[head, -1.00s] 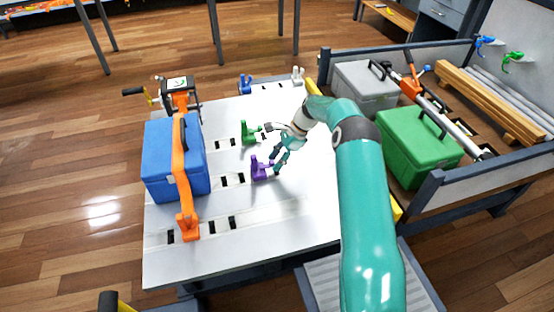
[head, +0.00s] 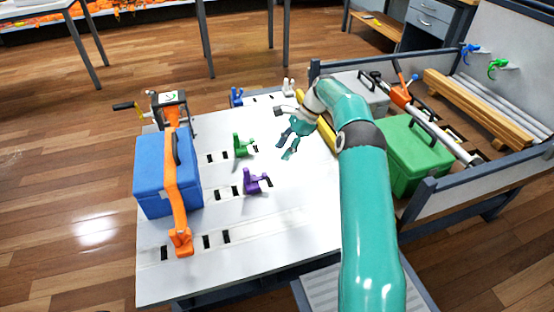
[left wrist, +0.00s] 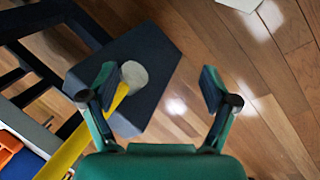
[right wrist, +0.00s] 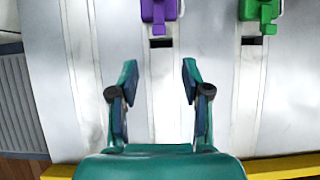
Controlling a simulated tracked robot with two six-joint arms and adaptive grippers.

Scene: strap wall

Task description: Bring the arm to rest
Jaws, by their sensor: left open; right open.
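My right arm (head: 365,170) reaches in from the lower right of the head view. My right gripper (head: 286,148) is open and empty above the right part of the white table (head: 290,220), right of the green and purple fittings and touching neither. In the right wrist view, the open right gripper (right wrist: 158,80) has bare table between its fingers. My left gripper (left wrist: 158,82) is open and empty in the left wrist view, with wooden floor and a dark block beyond its fingers. The left arm is outside the head view.
A blue box (head: 168,170) under an orange strap (head: 173,195) stands at the table's left. Purple (head: 254,182) and green (head: 242,146) fittings sit on the slotted rails. A railed bay with a green box (head: 413,155) and a grey box (head: 362,92) lies right.

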